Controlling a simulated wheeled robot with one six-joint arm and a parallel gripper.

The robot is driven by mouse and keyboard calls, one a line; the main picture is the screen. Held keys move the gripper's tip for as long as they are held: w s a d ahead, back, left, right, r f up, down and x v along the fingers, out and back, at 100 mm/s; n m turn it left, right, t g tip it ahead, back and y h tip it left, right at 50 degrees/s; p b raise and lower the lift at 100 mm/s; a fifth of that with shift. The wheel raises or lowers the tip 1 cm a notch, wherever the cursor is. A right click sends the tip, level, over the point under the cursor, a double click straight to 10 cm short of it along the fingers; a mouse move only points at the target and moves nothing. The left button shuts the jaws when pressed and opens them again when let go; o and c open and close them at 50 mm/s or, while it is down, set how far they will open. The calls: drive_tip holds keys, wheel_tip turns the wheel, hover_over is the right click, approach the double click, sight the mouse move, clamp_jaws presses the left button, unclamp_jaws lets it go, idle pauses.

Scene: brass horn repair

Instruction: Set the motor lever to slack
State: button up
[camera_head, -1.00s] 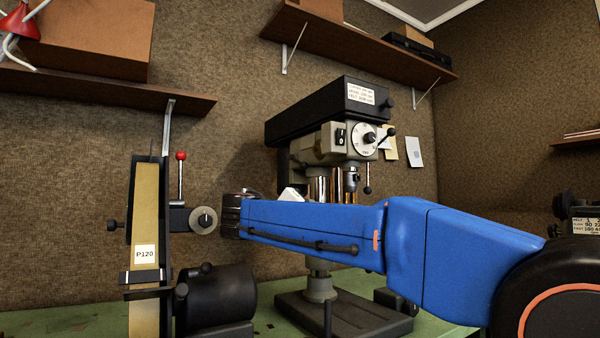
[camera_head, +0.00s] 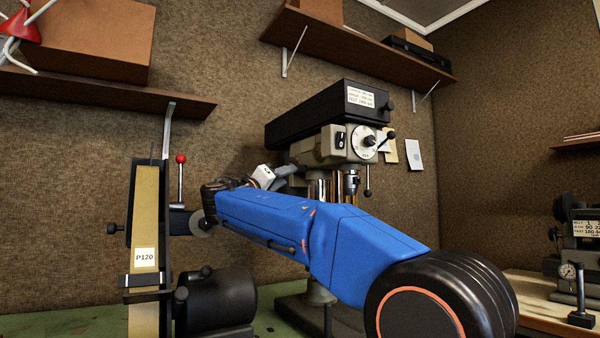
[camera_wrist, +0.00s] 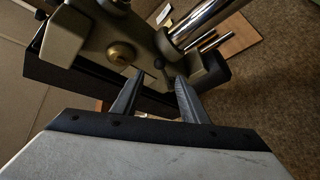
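The drill press (camera_head: 335,145) stands on the bench, with a black belt housing on top and a dial on its front. My gripper (camera_head: 288,171) is by the left side of its head, below the housing. In the wrist view my gripper (camera_wrist: 160,76) has its two grey fingers apart, with nothing held. Past the fingertips are the press's grey casting (camera_wrist: 85,35), a brass round part (camera_wrist: 121,53) and a small dark lever-like part (camera_wrist: 160,63), which lies between the tips in the picture. I cannot tell whether this is the motor lever or whether the fingers touch it.
A belt sander (camera_head: 146,205) stands at the left, with a red-knobbed lever (camera_head: 181,160) close to my wrist. Shelves (camera_head: 360,45) hang above. A small machine with a dial gauge (camera_head: 568,271) stands at the right. Bright chrome columns (camera_wrist: 212,22) show in the wrist view.

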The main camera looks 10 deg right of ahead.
sight(302, 169)
drive_tip(key=x, duration=0.9)
drive_tip(key=shift+w+d, duration=0.2)
drive_tip(key=shift+c, duration=0.2)
clamp_jaws()
